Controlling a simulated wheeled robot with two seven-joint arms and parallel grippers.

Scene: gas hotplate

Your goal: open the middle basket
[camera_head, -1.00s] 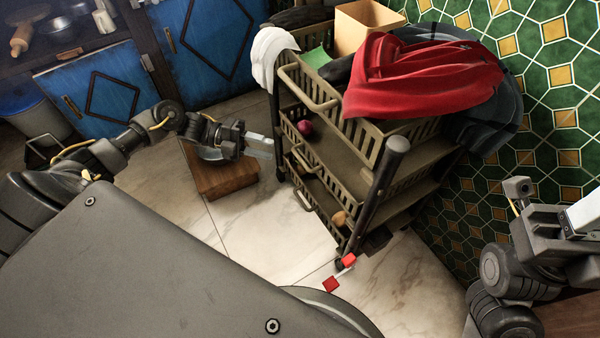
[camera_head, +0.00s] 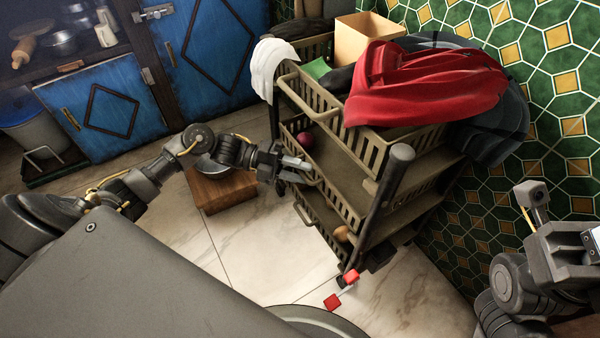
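The cart holds three stacked olive-brown slatted baskets. The middle basket (camera_head: 338,203) sits below the top one, with a dark red round item (camera_head: 305,139) near its far left end. My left gripper (camera_head: 302,170) is at the front of the middle basket, by its handle area. Its two fingers show apart, with a gap between them. The handle is largely hidden by the fingers, and I cannot tell whether they touch it. My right gripper (camera_head: 592,240) is at the right edge, partly cut off, away from the cart.
The top basket (camera_head: 312,92) carries a red cloth (camera_head: 425,85), a white cloth (camera_head: 272,68) and an open box (camera_head: 366,38). The bottom basket (camera_head: 318,222) is below. A wooden block (camera_head: 222,190) stands on the floor left of the cart. Green tiled wall (camera_head: 565,85) is behind.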

